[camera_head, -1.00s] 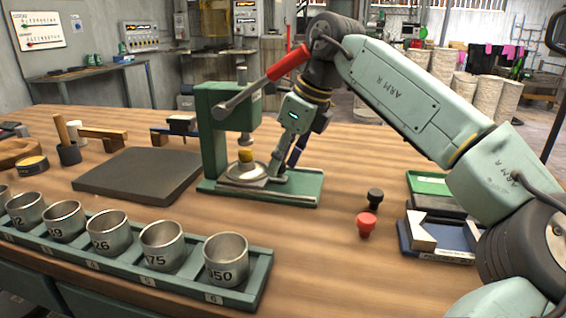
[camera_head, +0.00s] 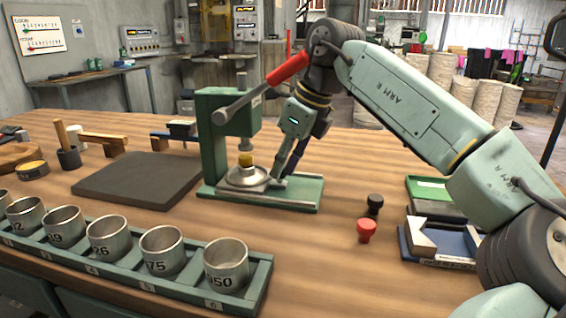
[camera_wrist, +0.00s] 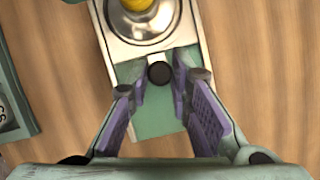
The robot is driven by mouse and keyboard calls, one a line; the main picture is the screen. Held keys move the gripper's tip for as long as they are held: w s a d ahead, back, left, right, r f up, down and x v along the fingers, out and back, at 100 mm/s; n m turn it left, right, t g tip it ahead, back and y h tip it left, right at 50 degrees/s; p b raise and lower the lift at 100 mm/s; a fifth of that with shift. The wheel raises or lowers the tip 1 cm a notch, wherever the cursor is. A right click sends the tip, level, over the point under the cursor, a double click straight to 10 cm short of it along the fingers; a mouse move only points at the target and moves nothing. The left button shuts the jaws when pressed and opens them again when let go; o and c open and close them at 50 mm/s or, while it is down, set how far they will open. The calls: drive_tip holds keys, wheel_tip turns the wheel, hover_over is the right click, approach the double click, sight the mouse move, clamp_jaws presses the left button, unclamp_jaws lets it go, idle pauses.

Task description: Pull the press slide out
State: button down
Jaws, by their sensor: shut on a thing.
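The green press (camera_head: 213,150) stands mid-table, with a red-handled lever (camera_head: 288,68) at its top. Its metal slide (camera_head: 236,188) lies on the green base (camera_head: 300,193) and carries a round metal dish (camera_head: 247,178) with a yellow piece (camera_head: 246,160) in the middle. In the wrist view the slide (camera_wrist: 187,30) ends in a dark round knob (camera_wrist: 160,72). My gripper (camera_head: 278,183) reaches down at the slide's right end. Its purple-padded fingers (camera_wrist: 159,80) stand on either side of the knob, shut on it. The exact contact is hard to see.
A red knob piece (camera_head: 366,230) and a black one (camera_head: 375,203) stand right of the press. A blue tray (camera_head: 455,262) is further right. A row of numbered metal cups (camera_head: 226,264) fills the front left, and a dark mat (camera_head: 138,178) lies left of the press.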

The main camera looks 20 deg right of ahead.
drive_tip(key=s+d, duration=0.1)
drive_tip(key=d, duration=0.1)
drive_tip(key=s+d+p, duration=0.1)
drive_tip(key=s+d, duration=0.1)
drive_tip(key=d, duration=0.1)
drive_tip(key=s+d+p, duration=0.1)
drive_tip(key=s+d, duration=0.1)
drive_tip(key=d, duration=0.1)
drive_tip(key=shift+s, duration=0.25)
drive_tip(key=c, duration=1.5)
unclamp_jaws()
drive_tip(key=shift+o, duration=0.2)
drive_tip(key=shift+r, duration=0.1)
drive_tip(key=v, duration=0.7)
drive_tip(key=shift+r, duration=0.15)
